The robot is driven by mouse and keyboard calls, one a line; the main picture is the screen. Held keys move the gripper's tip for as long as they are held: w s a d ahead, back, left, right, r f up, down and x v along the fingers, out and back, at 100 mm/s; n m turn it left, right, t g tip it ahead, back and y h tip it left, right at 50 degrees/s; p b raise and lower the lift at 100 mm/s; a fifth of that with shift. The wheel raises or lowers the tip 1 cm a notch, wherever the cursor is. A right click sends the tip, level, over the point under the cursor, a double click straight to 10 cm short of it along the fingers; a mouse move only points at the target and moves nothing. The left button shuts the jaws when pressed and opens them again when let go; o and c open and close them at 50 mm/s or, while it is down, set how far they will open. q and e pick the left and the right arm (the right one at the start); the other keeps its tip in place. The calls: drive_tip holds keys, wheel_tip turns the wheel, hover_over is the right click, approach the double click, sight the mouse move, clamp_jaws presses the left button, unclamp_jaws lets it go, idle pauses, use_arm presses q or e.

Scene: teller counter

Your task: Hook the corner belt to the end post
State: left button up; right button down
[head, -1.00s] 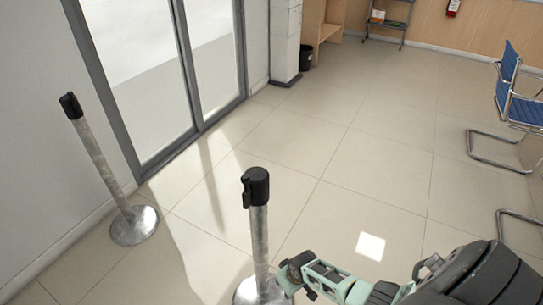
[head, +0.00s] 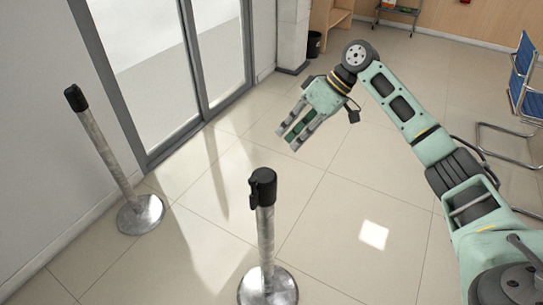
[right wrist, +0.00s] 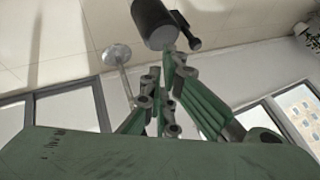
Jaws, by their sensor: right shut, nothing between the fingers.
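The near post (head: 266,240) is a grey metal pole with a black head (head: 263,190) and a round metal base, upright on the floor. A small black tab sticks out on the left side of its head. A second post (head: 105,150) with a black head stands farther left by the wall. No strip of belt shows between them. My right gripper (head: 292,138) is above and beyond the near post's head in the head view, shut and empty. In the right wrist view, the fingers (right wrist: 172,62) point toward a dark cylindrical head (right wrist: 154,22) with a side tab. My left gripper is out of view.
Glass sliding doors (head: 170,70) and a white wall line the left side. Blue chairs (head: 525,75) stand at the right edge. A black bin (head: 313,44) and a shelf cart (head: 397,12) are at the back. The tiled floor between is clear.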

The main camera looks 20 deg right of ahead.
drive_tip(key=p, duration=0.3)
approach(258, 177)
drive_tip(key=w+a+f, duration=0.2)
drive_tip(key=f, duration=0.1)
drive_tip(key=shift+w+f, duration=0.25)
drive_tip(key=shift+w, duration=0.1)
drive_tip(key=a+p, duration=0.1)
drive_tip(key=s+a+p, duration=0.1)
drive_tip(key=a, duration=0.1)
drive_tip(key=shift+s+f, duration=0.1)
drive_tip(key=shift+f, duration=0.1)
drive_tip(key=shift+s+a, duration=0.25)
drive_tip(key=shift+a, duration=0.1)
drive_tip(key=shift+f, duration=0.15)
drive_tip(key=shift+w+a, duration=0.1)
